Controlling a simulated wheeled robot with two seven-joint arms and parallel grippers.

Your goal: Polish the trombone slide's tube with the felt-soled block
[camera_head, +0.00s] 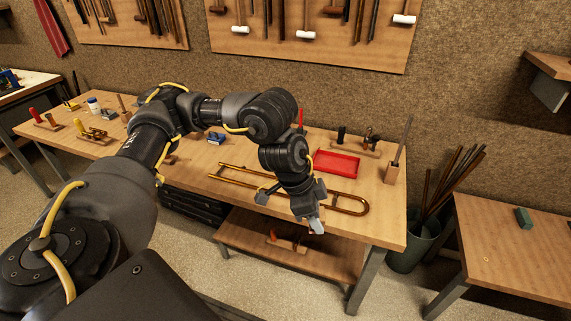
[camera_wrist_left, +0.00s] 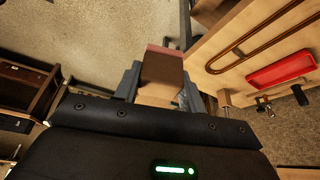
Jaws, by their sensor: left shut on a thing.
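The trombone slide (camera_head: 233,181), a long brass U of thin tube, lies on the workbench with its bend at the right. The wrist view also shows its bend (camera_wrist_left: 213,69), right of the gripper. My left gripper (camera_head: 291,208) hangs in front of the slide, over the bench's front edge, and hides part of the tubes. In the wrist view, my left gripper (camera_wrist_left: 160,88) is shut on a brown block (camera_wrist_left: 162,70) with a reddish band at its far end. The block appears apart from the slide. My right gripper is out of view.
A red tray (camera_head: 337,163) lies behind the slide. A wooden holder with an upright tool (camera_head: 391,173) stands at the bench's right end. Several small tools (camera_head: 93,133) stand at the left. A bin of rods (camera_head: 413,248) is beside the bench.

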